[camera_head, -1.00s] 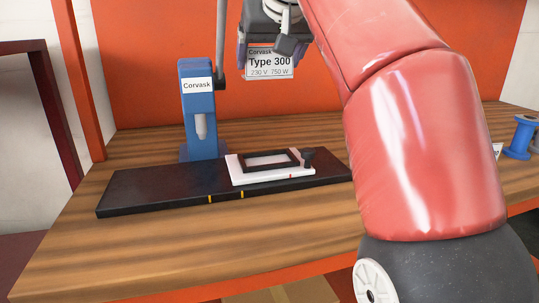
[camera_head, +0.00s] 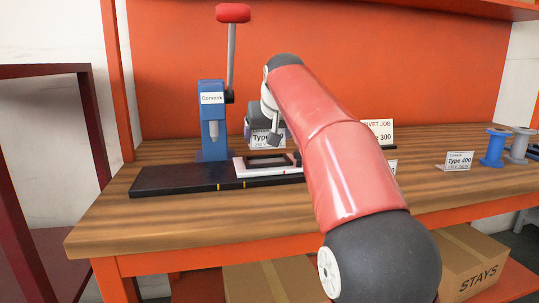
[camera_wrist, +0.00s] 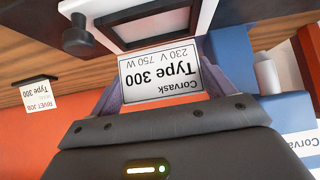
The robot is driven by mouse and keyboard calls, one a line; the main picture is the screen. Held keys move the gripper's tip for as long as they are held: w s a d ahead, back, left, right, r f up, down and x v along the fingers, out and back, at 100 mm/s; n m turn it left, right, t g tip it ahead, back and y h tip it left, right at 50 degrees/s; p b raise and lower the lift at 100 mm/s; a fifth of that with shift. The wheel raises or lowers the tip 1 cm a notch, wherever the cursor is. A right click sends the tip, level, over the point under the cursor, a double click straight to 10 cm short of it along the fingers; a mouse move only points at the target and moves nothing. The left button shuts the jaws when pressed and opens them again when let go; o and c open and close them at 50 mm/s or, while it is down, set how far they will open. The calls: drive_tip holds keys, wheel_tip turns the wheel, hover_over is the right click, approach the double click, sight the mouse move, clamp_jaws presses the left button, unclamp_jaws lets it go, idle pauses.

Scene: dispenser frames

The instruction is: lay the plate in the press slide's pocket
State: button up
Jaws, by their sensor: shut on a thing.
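The plate (camera_head: 268,140) is a white label reading "Corvask Type 300, 230 V 750 W"; it also shows in the wrist view (camera_wrist: 168,77). My gripper (camera_wrist: 160,85) is shut on it, with a finger at each side; in the head view it (camera_head: 266,128) is partly behind my arm. The press slide (camera_head: 240,170) is white, with a dark-framed pocket (camera_head: 268,163) on top. In the wrist view the pocket's frame (camera_wrist: 105,32) lies just beyond the plate, with a black knob (camera_wrist: 78,38) at its corner. The plate appears close above the slide, apart from the pocket.
The blue press (camera_head: 212,135) stands behind the slide's black base (camera_head: 170,180), its red-knobbed lever (camera_head: 233,13) upright. A "RIVET JOB" card (camera_head: 380,130) stands to the right. Further right are a "Type 400" plate (camera_head: 458,160) and spools (camera_head: 493,148). The wooden tabletop (camera_head: 200,220) in front is clear.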

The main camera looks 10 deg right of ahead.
sight(268, 148)
wheel_tip(268, 148, down, 4)
drive_tip(key=b, duration=0.3)
drive_tip(key=shift+f+b, duration=0.2)
drive_tip(key=shift+b, duration=0.15)
drive_tip(key=shift+r, duration=0.15)
drive_tip(key=o, duration=1)
drive_tip(key=shift+s+r, duration=0.1)
drive_tip(key=shift+r, duration=0.05)
drive_tip(key=p+v, duration=0.1)
drive_tip(key=v, duration=1)
drive_tip(key=shift+s+r+p, duration=0.2)
drive_tip(key=shift+s+p, duration=0.05)
drive_tip(key=shift+p, duration=0.1)
